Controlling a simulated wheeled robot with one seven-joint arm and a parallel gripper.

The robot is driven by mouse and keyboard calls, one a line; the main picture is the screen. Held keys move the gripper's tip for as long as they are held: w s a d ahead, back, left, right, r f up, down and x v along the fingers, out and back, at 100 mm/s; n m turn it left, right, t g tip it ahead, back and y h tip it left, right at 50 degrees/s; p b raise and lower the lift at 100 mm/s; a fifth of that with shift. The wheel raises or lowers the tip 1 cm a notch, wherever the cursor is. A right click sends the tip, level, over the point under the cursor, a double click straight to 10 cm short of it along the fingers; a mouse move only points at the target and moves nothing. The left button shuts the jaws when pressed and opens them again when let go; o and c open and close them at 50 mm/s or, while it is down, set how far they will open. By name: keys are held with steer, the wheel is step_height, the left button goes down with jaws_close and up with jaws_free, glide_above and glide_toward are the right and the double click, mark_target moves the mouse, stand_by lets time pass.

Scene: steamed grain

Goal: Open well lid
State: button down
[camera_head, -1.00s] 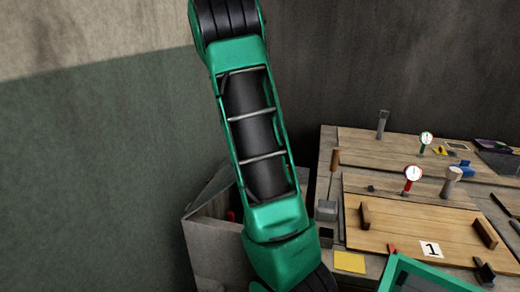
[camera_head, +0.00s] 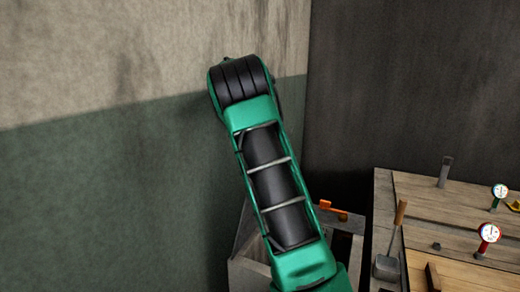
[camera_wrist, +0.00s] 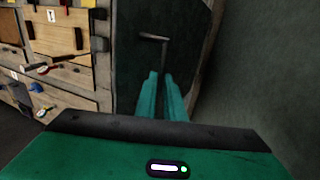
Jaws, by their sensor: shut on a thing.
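In the wrist view my gripper (camera_wrist: 160,74) has its two green fingers close together at the lower end of a thin grey bent handle (camera_wrist: 154,38). The fingers are shut on this handle. The handle stands out against a dark flat panel (camera_wrist: 132,70), which looks like the well lid. I cannot tell how far the panel is tilted. In the head view a grey box (camera_head: 247,272) with a dark opening stands beside the bench, partly behind my green arm. My gripper is hidden there.
A wooden bench (camera_head: 450,205) stands at the right with two dial gauges (camera_head: 489,233) (camera_head: 499,191) and a wooden-handled tool (camera_head: 399,213). A small orange piece (camera_head: 328,207) is by the box. Walls rise close at left and behind.

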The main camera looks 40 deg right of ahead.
steer(key=shift+d+r, duration=0.1)
steer(key=shift+r, duration=0.2)
steer(key=c, duration=1.8)
jaws_free()
steer(key=shift+c, duration=0.2)
steer(key=shift+f, duration=0.1)
steer(key=shift+a, duration=0.2)
steer(key=v, duration=0.7)
steer(key=shift+w+r, duration=0.2)
steer(key=shift+r, duration=0.2)
steer(key=shift+a, duration=0.1)
